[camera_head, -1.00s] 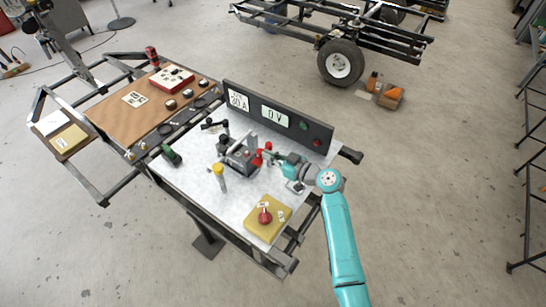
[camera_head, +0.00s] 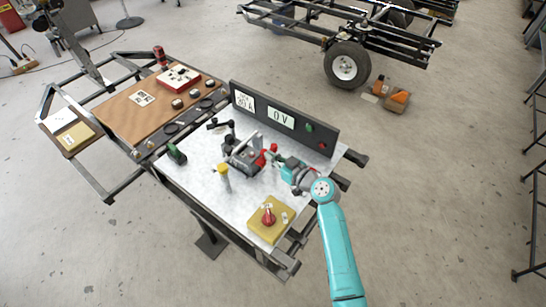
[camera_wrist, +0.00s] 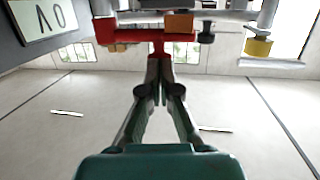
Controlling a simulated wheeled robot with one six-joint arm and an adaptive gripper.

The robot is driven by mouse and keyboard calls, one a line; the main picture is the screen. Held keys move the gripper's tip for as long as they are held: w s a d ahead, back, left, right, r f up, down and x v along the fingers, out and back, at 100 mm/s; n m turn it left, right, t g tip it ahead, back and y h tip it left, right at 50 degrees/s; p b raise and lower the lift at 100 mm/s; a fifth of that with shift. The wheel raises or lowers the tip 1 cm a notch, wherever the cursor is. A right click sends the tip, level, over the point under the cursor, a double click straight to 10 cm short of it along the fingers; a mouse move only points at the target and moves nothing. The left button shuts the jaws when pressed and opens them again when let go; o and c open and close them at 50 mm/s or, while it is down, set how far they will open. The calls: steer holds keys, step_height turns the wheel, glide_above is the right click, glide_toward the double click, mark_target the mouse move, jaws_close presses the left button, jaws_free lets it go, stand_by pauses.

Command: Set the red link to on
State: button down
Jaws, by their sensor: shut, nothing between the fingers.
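The red link (camera_head: 262,159) is at the right end of the dark device (camera_head: 242,156) on the light tabletop. In the wrist view the red link (camera_wrist: 125,30) spans the top as a bar, with a short red part hanging down at the middle. My gripper (camera_head: 276,160) is just right of the red link in the head view. In the wrist view my gripper (camera_wrist: 159,66) has its fingers together and empty, with the tips at or just below the hanging red part. I cannot tell whether they touch.
A panel reading 0 V (camera_head: 281,117) stands behind the device. A yellow-topped post (camera_head: 223,171) stands in front. A yellow box (camera_head: 258,228) with a red knob (camera_head: 268,215) sits at the near corner. A green block (camera_head: 176,154) lies left.

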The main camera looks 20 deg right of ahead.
steer(key=shift+w+a+m+t+h, duration=0.25)
steer(key=shift+w+a+m+h, duration=0.2)
steer(key=shift+w+a, duration=0.45)
steer(key=shift+w+a+m+t+h, duration=0.3)
steer(key=shift+w+a+h, duration=0.35)
steer(key=shift+a, duration=0.3)
steer(key=shift+w, duration=0.1)
